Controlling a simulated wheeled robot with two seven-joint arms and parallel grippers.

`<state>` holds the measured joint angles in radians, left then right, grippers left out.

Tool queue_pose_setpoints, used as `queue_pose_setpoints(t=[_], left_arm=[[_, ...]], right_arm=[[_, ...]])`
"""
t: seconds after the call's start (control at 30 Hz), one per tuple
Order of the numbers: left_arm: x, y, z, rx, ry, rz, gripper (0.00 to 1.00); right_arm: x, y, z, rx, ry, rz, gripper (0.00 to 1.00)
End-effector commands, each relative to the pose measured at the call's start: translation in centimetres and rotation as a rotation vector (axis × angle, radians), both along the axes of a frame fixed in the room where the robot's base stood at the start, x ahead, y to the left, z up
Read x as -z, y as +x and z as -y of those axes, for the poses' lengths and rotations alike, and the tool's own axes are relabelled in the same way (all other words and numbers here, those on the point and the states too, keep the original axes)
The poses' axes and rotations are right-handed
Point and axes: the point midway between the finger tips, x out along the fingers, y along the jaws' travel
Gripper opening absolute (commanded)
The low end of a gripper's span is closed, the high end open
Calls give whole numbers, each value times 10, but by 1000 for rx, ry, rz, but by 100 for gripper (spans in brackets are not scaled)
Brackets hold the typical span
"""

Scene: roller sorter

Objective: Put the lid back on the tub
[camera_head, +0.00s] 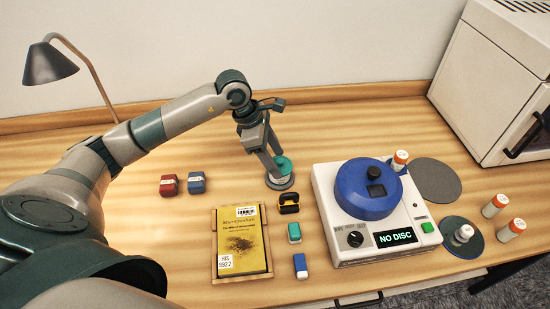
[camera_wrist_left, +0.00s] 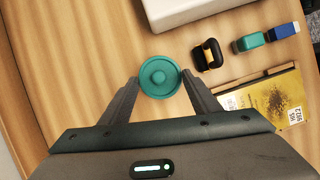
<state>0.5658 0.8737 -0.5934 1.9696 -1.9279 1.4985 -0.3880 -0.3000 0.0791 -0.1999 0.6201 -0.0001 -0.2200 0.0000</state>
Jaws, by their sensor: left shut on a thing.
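In the head view the lid (camera_head: 283,166) is seen at the end of my left gripper (camera_head: 276,163), over a grey round base (camera_head: 280,184). I cannot tell whether it touches that base. I cannot tell which piece the task calls the tub. My right gripper is not seen.
The machine's screen (camera_head: 396,237) reads "NO DISC". A black clip (camera_head: 289,203), small blocks (camera_head: 294,233) and a yellow book (camera_head: 241,241) lie nearer.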

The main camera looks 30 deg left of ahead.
Motion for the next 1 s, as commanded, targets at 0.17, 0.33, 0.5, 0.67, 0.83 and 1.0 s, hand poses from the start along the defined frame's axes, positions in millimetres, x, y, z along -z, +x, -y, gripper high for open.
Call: queue_pose_setpoints(t=[0.17,0.33,0.5,0.67,0.83,1.0], left_arm=[[0,0,0,0,0,0,36],[0,0,0,0,0,0,36],[0,0,0,0,0,0,75],[0,0,0,0,0,0,78],[0,0,0,0,0,0,97],[0,0,0,0,0,0,97]], right_arm=[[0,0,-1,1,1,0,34],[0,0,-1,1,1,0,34],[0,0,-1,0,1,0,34],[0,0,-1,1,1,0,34],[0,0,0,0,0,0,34],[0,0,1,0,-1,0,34]])
